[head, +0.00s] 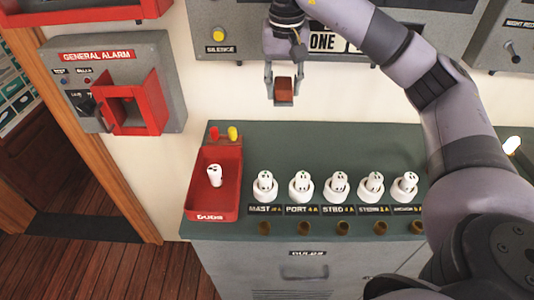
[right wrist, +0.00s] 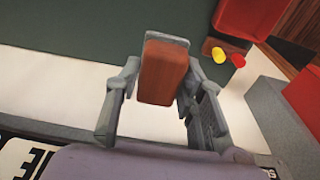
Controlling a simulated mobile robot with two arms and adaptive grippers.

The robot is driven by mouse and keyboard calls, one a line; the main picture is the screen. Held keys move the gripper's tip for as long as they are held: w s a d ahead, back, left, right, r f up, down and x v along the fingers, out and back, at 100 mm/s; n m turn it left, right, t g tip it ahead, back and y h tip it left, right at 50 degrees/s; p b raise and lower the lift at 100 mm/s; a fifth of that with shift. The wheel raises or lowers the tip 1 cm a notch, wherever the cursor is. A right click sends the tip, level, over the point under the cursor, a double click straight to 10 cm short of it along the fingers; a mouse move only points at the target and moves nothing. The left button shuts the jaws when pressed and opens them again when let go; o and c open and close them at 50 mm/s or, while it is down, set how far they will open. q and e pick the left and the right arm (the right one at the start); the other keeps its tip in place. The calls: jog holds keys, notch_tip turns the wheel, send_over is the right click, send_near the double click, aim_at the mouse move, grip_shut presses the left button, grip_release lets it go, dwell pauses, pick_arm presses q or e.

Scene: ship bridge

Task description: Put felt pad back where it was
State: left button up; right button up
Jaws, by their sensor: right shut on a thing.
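The felt pad is a reddish-brown block (head: 283,91), and my right gripper (head: 283,101) is shut on it. It is held in the air before the white wall, above the back of the green-topped cabinet. In the right wrist view the pad (right wrist: 163,72) sits between the two fingers of my right gripper (right wrist: 160,85), with the cabinet top below it. My left gripper is not in view.
A red DUDS bin (head: 212,198) holding a white plug stands at the cabinet's left. Red and yellow pieces (head: 233,133) are behind it. Several white plugs sit in a row of sockets (head: 300,186). The cabinet top (head: 330,138) behind them is clear. A General Alarm box (head: 150,60) hangs left.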

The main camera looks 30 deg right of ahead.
notch_tip(320, 180, down, 7)
send_over(281, 154)
jog(key=f, duration=0.6)
jog(key=shift+s+a+f, duration=0.2)
jog(key=shift+s+f, duration=0.05)
jog(key=shift+f, duration=0.1)
notch_tip(281, 154, down, 4)
jog(key=shift+f+p, duration=0.2)
jog(key=shift+p, duration=0.3)
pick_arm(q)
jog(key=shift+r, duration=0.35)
pick_arm(e)
jog(key=shift+f, duration=0.2)
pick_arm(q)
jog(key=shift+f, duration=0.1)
pick_arm(e)
jog(key=shift+f, duration=0.1)
jog(key=o, duration=0.6)
jog(key=shift+f, duration=0.1)
jog(key=o, duration=0.5)
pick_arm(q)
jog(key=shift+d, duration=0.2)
